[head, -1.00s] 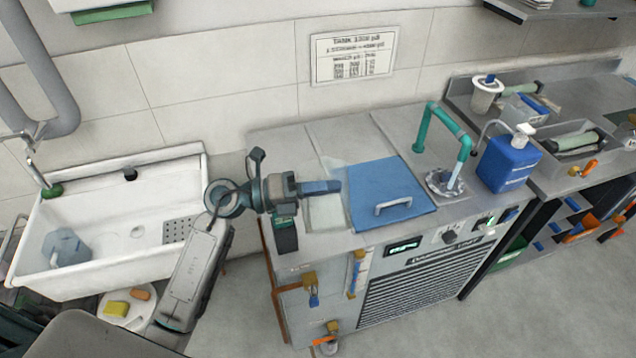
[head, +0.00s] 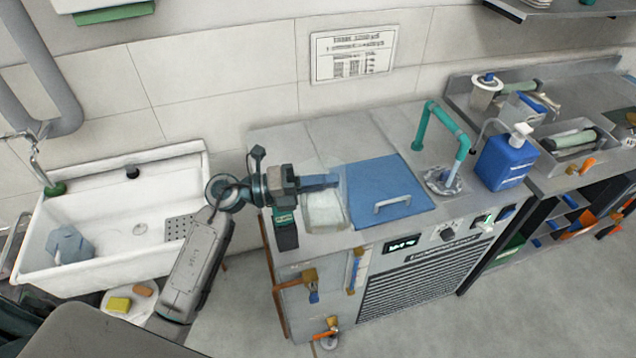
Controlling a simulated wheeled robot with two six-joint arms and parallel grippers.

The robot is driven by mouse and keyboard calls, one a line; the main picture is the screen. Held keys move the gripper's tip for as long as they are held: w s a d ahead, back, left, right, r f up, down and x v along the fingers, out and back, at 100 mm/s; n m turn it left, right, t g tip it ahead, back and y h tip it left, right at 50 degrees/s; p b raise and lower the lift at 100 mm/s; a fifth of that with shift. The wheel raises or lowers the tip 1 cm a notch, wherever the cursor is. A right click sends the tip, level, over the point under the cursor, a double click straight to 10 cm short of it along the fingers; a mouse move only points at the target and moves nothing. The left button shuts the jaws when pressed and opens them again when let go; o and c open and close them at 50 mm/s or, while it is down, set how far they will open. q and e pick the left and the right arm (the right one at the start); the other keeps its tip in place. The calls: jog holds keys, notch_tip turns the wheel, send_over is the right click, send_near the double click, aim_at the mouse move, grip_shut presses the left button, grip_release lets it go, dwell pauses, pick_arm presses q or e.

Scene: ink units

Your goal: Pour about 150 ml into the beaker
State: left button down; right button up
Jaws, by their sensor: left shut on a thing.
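My left gripper (head: 303,186) is over the left part of the steel counter unit, beside the blue lid (head: 388,188). It is shut on a pale, see-through vessel (head: 325,212), with a blue part (head: 319,182) at the jaws. The vessel's outline is faint against the counter, so I cannot tell its tilt, its contents or whether it is the beaker. No other beaker can be made out clearly. My right gripper is not in view.
A green tap (head: 450,130) and a blue pump bottle (head: 506,162) stand right of the lid. A white sink (head: 105,275) at left holds a grey-blue jug (head: 68,244). A white dish (head: 125,290) with sponges is below. The counter's back left is clear.

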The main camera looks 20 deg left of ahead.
aim_at(322, 160)
pick_arm(q)
jog(key=shift+w+a+r+n+p, duration=0.1)
jog(key=shift+w+a+n+p, duration=0.25)
jog(key=shift+w, duration=0.3)
jog(key=shift+w+a+n+p, duration=0.15)
jog(key=shift+w+n+p, duration=0.3)
jog(key=shift+w, duration=0.15)
dwell(1.0)
jog(key=shift+w+a+r+n+p, duration=0.3)
jog(key=shift+w+r+n+p, duration=0.25)
jog(key=shift+p, duration=0.5)
dwell(0.5)
